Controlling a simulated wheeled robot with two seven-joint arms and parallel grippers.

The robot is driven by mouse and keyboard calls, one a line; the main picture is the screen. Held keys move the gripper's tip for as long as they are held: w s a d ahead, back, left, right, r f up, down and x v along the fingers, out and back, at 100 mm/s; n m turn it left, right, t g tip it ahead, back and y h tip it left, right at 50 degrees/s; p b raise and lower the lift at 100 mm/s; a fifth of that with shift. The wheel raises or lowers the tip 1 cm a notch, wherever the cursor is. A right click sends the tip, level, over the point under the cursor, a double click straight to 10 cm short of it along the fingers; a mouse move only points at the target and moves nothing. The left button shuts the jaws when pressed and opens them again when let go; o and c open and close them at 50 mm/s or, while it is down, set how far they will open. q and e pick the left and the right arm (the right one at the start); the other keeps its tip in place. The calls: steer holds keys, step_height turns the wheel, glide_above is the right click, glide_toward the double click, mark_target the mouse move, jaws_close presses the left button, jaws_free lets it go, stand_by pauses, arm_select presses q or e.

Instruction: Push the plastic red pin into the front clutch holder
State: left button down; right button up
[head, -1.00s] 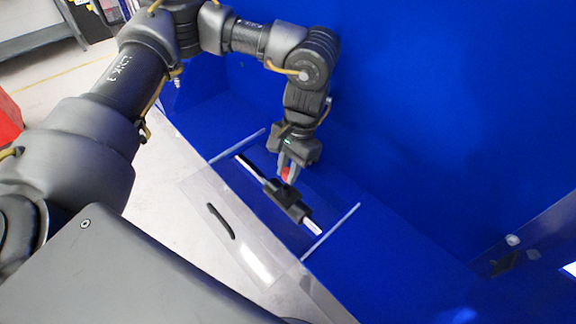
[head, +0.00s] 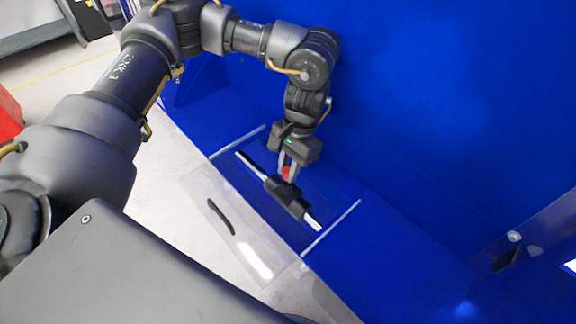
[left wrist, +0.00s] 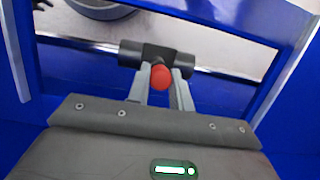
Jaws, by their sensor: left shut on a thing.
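The red pin (head: 286,172) is between the fingers of my left gripper (head: 287,171) in the head view. My left gripper is shut on it, and its fingers point down toward the black clutch holder (head: 289,197) on a metal rod (head: 247,164). In the left wrist view the round red pin end (left wrist: 160,77) shows between the two grey fingers (left wrist: 160,85), in front of the middle of the black holder (left wrist: 158,58). Whether the pin touches or enters the holder cannot be told. My right gripper is not in view.
Blue walls and a blue surface (head: 385,235) surround the rod. A clear panel with a dark slot (head: 220,218) lies at the near side, and pale strips (head: 332,228) border the opening. A red object (head: 8,118) stands at the far left.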

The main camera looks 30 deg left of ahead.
arm_select(q)
steer(key=shift+f+b, duration=0.3)
steer(key=shift+f, duration=0.7)
steer(key=c, duration=1.2)
jaws_free()
steer(key=shift+o, duration=0.2)
